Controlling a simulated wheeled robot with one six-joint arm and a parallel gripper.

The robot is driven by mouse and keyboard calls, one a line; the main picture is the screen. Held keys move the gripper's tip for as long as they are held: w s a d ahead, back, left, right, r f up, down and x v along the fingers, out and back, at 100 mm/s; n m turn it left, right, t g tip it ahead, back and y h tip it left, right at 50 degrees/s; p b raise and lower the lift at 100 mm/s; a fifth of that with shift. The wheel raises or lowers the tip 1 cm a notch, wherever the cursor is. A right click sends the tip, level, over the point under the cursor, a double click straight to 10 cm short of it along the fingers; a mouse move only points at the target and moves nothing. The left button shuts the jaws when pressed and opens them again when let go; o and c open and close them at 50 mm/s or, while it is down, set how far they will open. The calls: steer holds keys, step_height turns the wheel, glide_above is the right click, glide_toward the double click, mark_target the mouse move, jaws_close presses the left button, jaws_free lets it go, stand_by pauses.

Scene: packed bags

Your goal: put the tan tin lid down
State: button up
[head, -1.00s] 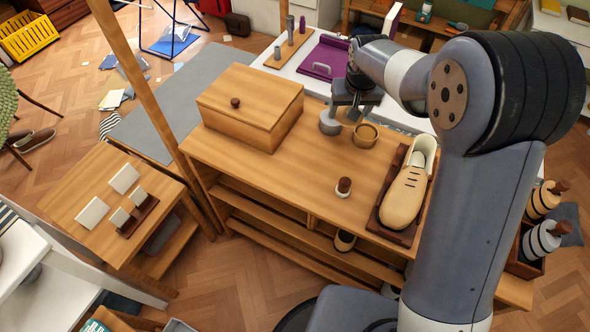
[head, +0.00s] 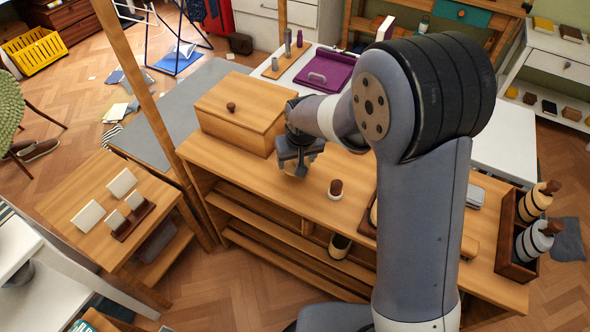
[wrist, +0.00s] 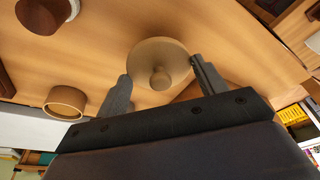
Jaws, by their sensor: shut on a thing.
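The tan tin lid (wrist: 158,55) is a round disc with a small knob, seen in the wrist view between the two fingers of my gripper (wrist: 161,70). The fingers are set at opposite sides of its rim, and my gripper is shut on it. In the head view my gripper (head: 296,168) is over the wooden bench, right of the lidded wooden box, and mostly hides the lid. I cannot tell whether the lid touches the bench top. The open round tan tin (wrist: 66,101) stands apart from the lid in the wrist view; my arm hides it in the head view.
The wooden box (head: 238,118) stands close left of my gripper on the bench (head: 262,172). A brown-topped white piece (head: 335,189) stands to the right, near the front edge. Bare bench top lies between them. A purple tray (head: 326,72) lies behind.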

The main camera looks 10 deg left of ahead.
steer(key=shift+f, duration=2.2)
steer(key=shift+f, duration=0.25)
steer(key=o, duration=1)
steer(key=shift+r, duration=0.15)
steer(key=shift+c, duration=0.2)
steer(key=shift+r, duration=0.4)
steer(key=v, duration=1.1)
steer(key=shift+s+r, duration=0.2)
